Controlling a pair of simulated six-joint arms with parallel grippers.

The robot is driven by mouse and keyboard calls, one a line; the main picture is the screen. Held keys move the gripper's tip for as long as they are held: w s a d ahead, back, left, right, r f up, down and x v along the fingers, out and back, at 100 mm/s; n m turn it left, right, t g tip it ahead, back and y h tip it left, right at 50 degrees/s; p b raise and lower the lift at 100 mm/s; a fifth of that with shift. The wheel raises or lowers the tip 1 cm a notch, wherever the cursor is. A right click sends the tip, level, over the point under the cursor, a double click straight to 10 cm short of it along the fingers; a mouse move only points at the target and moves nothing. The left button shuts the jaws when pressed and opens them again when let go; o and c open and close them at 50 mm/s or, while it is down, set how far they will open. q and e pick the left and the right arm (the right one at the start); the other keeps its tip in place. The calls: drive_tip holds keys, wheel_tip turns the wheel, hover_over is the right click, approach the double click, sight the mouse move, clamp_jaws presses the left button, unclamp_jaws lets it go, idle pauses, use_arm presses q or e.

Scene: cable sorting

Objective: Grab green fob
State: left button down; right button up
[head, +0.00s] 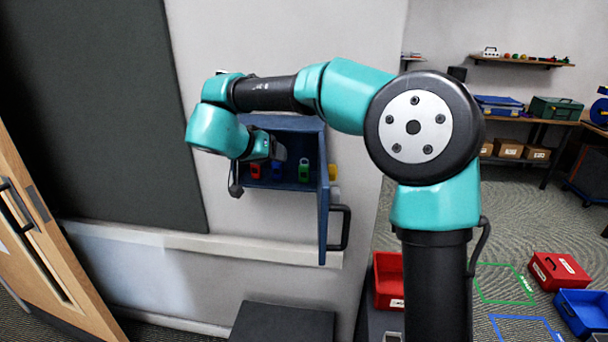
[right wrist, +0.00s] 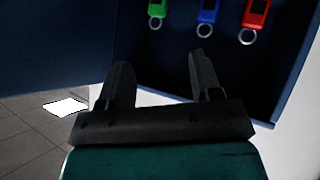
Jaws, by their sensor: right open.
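The green fob (head: 304,172) hangs at the right of a row in the open dark blue cabinet (head: 300,124). It also shows at the top of the right wrist view (right wrist: 157,9), with a metal ring at its lower end. My right gripper (right wrist: 160,75) is open and empty, its two fingers pointing toward the cabinet inside, apart from the fob. In the head view the right gripper (head: 277,151) is in front of the cabinet, left of the green fob. My left gripper is not in view.
A blue fob (head: 277,170) and a red fob (head: 256,171) hang left of the green one in the head view. The cabinet door (head: 323,210) stands open at the right. A yellow thing (head: 333,172) shows beside it. Red bins (head: 389,280) are on the right.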

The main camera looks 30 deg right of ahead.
sight(300, 166)
drive_tip(key=x, duration=1)
drive_tip(key=shift+w+d+f, duration=0.15)
drive_tip(key=shift+d+f, duration=0.05)
drive_tip(key=shift+d, duration=0.15)
drive_tip(key=shift+r+x, duration=0.25)
drive_tip(key=shift+x, duration=2.3)
drive_tip(key=shift+w+d, duration=0.15)
drive_tip(key=shift+w, duration=0.05)
drive_tip(key=shift+c, duration=0.2)
clamp_jaws()
